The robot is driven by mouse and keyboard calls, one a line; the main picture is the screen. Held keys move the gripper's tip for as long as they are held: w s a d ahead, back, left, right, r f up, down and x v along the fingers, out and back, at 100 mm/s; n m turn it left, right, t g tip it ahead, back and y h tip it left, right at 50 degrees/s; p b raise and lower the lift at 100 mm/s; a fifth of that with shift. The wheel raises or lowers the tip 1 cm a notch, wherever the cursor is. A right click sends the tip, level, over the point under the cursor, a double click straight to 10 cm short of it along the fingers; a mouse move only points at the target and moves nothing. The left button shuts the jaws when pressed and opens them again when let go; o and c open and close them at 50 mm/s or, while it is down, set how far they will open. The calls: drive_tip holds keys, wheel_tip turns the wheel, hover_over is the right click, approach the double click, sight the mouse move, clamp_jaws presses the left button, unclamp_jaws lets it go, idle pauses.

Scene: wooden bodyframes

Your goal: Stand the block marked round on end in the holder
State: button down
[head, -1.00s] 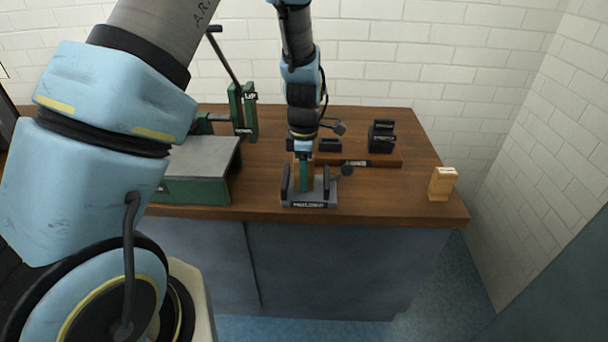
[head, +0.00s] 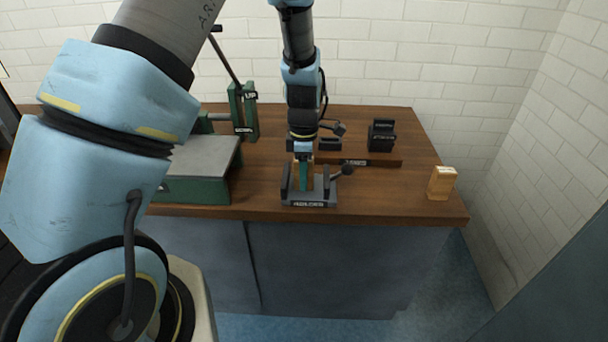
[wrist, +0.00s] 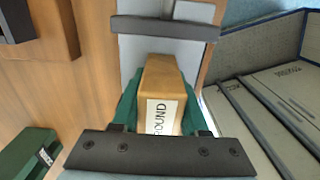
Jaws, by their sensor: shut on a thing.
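My gripper (head: 303,182) points down at the grey holder (head: 310,204) near the bench's front edge. It is shut on a wooden block (head: 296,172). In the wrist view the block (wrist: 160,82) sits between the green fingers, and its white label reads ROUND. In the head view the block is upright between the holder's dark side posts, partly hidden by the fingers. I cannot tell whether its lower end rests on the holder's floor. The holder's grey plate and dark crossbar (wrist: 165,28) show beyond the block in the wrist view.
Another wooden block (head: 441,183) stands at the bench's right end. A green lever press (head: 240,112) and a grey-topped green stand (head: 200,165) are at left.

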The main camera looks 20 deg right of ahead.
drive_tip(key=shift+c, duration=1.8)
unclamp_jaws()
drive_tip(key=shift+o, duration=0.4)
drive_tip(key=shift+o, duration=1.4)
drive_tip(key=shift+r, duration=0.15)
drive_tip(key=shift+r+p, duration=3)
drive_tip(key=shift+r, duration=0.4)
